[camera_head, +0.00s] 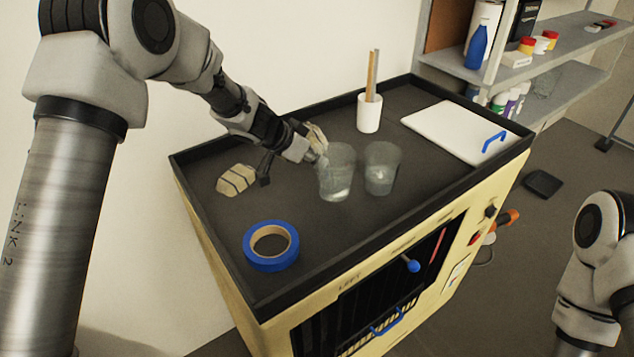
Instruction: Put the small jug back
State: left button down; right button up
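Two clear jugs stand upright side by side on the dark tray top (210,160) of a cream cabinet. The left jug (336,178) looks a little larger than the right jug (381,168). Clear liquid or thick glass shows low in both; I cannot tell which. My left gripper (293,164) is low over the top, just left of the left jug. Its front end overlaps the left jug's rim in the picture; contact is unclear. How far its fingers are apart is unclear. Of my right arm only a link shows at the lower right; its gripper is out of view.
A beige striped piece (237,180) lies left of my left gripper. A blue tape roll (271,246) lies in front. A white cup (369,113) with sticks and a white board (458,131) with a blue handle are behind. Shelves (545,60) stand at the right.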

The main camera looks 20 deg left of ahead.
pick_arm(q)
jog(key=f, duration=0.2)
jog(key=shift+s+a+f+b, duration=0.3)
jog(key=shift+a+f+b, duration=0.05)
jog(key=shift+f+b, duration=0.05)
jog(key=shift+s+a+f, duration=0.15)
jog(key=shift+s+a, duration=0.1)
jog(key=shift+w+d+f, duration=0.15)
jog(key=shift+w+d, duration=0.1)
jog(key=shift+d, duration=0.05)
jog(key=c, duration=1.5)
grip_release()
jog(key=shift+o, duration=1.2)
jog(key=shift+s+a, duration=0.1)
jog(key=shift+s, duration=0.05)
pick_arm(e)
jog(key=shift+s+a+f, duration=0.25)
jog(key=shift+s+f, duration=0.05)
